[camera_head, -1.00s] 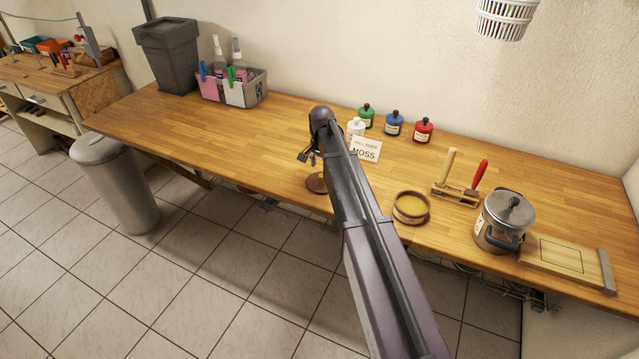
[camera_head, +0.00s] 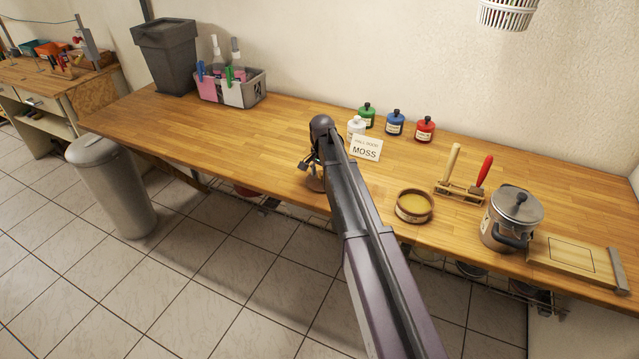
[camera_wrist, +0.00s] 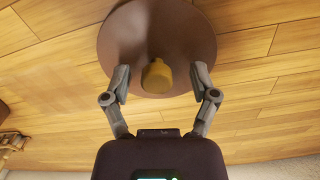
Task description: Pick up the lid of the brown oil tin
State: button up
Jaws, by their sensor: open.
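In the head view, the lid (camera_head: 316,184) shows near the front edge, partly hidden by my arm and gripper. My gripper (camera_head: 311,166) is just above it. In the wrist view, the open fingers (camera_wrist: 161,80) stand on either side of the knob with a gap on both sides.
A MOSS sign (camera_head: 366,148) and a white bottle (camera_head: 356,127) stand behind my arm. Green, blue and red bottles (camera_head: 395,124) line the back. A metal pot (camera_head: 512,218) and a wooden board (camera_head: 575,262) are at the right.

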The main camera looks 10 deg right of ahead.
aim_at(322, 173)
dwell(0.4)
grip_shut()
jog(key=shift+r, duration=0.15)
notch_tip(322, 173, up, 3)
jog(key=p, duration=0.3)
jog(key=shift+r+p, duration=0.15)
jog(key=shift+p, duration=0.15)
jog(key=s+a+r+p, duration=0.1)
jog(key=s, duration=1.5)
jog(key=shift+r, duration=0.2)
jog(key=shift+d, duration=0.1)
